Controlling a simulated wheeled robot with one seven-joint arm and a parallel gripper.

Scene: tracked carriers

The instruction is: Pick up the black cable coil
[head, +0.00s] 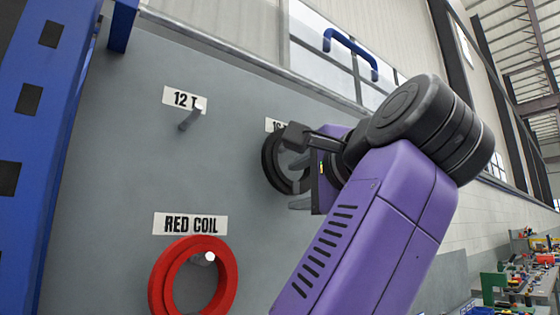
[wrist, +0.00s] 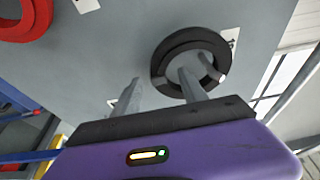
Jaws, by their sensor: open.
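The black cable coil (head: 268,164) hangs on the grey panel in the head view, partly hidden behind my gripper (head: 297,170). It also shows in the wrist view (wrist: 163,55) as a thick ring with a peg (wrist: 221,77) through its opening. My gripper is open and empty, its fingers pointing at the panel. In the wrist view, the right finger overlaps the coil's opening and the left finger is outside the ring, with part of the band between them. I cannot tell how deep the fingertips reach or whether they touch the coil.
A red coil (head: 160,280) hangs lower left under a "RED COIL" label (head: 190,223). A bare peg (head: 190,117) sticks out by the "12 T" label (head: 178,97). A blue upright (head: 35,150) stands at the left. A blue handle (head: 350,45) is above my arm.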

